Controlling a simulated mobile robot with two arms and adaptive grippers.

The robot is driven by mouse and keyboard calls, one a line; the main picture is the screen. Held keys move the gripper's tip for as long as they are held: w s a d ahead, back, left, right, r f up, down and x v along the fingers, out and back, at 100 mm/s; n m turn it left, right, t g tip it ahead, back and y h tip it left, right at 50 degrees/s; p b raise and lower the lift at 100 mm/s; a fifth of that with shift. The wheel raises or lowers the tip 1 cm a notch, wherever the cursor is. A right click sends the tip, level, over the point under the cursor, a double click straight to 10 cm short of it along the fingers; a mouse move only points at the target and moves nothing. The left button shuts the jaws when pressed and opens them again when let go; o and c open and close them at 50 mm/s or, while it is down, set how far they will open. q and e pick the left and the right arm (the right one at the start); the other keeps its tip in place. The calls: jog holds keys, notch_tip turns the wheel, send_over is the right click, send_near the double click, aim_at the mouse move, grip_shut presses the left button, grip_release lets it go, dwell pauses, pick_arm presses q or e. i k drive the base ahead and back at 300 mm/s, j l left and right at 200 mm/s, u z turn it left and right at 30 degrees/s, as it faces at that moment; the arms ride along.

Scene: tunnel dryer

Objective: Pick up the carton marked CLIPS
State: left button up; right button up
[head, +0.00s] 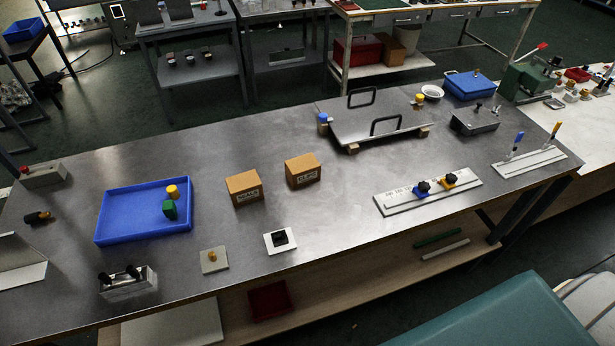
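Two small brown cartons stand apart on the metal bench top, near its middle. The right carton (303,171) has a white label on its front that appears to read CLIPS. The left carton (244,189) has a similar label with a different word, too small to read surely. Both stand upright and their fronts are unobstructed. Neither of my grippers is in view.
A blue tray (112,225) holding a yellow and a green piece lies left of the cartons. A white plate with a black block (280,240) lies in front. A metal plate with handles (345,132) stands behind right. Bare bench surrounds the cartons.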

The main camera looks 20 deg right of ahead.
aim_at(304, 170)
jog(key=l+z, duration=0.2)
jog(key=z, duration=0.15)
jog(key=k+l+z, duration=0.1)
jog(key=l+z, duration=0.15)
jog(key=z, duration=0.15)
jog(key=l+z, duration=0.35)
jog(key=j, duration=0.1)
